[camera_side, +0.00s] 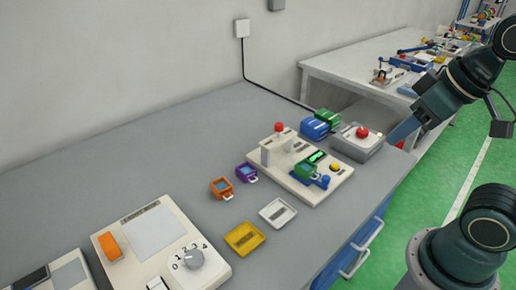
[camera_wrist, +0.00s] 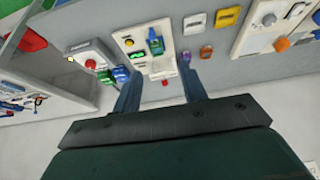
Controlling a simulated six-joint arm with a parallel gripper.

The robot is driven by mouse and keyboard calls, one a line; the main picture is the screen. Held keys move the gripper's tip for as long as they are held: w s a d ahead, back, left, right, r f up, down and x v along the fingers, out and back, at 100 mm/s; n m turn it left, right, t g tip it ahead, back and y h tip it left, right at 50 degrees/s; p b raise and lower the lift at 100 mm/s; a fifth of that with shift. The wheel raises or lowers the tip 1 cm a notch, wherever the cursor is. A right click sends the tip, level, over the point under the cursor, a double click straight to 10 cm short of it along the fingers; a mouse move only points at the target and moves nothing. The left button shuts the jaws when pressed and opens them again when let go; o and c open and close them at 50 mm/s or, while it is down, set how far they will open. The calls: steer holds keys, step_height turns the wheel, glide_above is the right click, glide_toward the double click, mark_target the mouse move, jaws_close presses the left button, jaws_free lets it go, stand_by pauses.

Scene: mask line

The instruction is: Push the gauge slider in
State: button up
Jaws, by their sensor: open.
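The beige gauge station (camera_side: 330,192) stands on the grey bench near its right end. On it a green block (camera_side: 304,172) sits in a blue fixture with a blue knob (camera_side: 325,181) at its front; I take this blue part as the slider, but cannot tell its travel. It also shows in the wrist view as a blue part (camera_wrist: 157,46). A lit green display and a yellow button (camera_side: 335,167) are beside it. My gripper (camera_side: 392,138) is in the air right of the station, apart from it. In the wrist view its fingers (camera_wrist: 160,85) are spread and empty.
A grey box with a red button (camera_side: 362,132) and blue and green bins (camera_side: 315,128) stand behind the station. Orange and purple holders (camera_side: 222,188), yellow and white trays (camera_side: 245,238) and a dial panel (camera_side: 150,245) lie left. A second bench (camera_side: 350,65) is behind.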

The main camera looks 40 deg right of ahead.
steer(key=w, duration=0.1)
steer(key=m+g, duration=0.2)
steer(key=g, duration=0.3)
glide_above(327, 177)
step_height(327, 177, down, 9)
steer(key=shift+d+f, duration=0.15)
steer(key=shift+d, duration=0.1)
steer(key=shift+s+f, duration=0.1)
steer(key=shift+f, duration=0.05)
steer(key=shift+a+f, duration=0.15)
steer(key=shift+f, duration=3.25)
steer(key=shift+a+f, duration=0.1)
steer(key=shift+f, duration=3.25)
jaws_close()
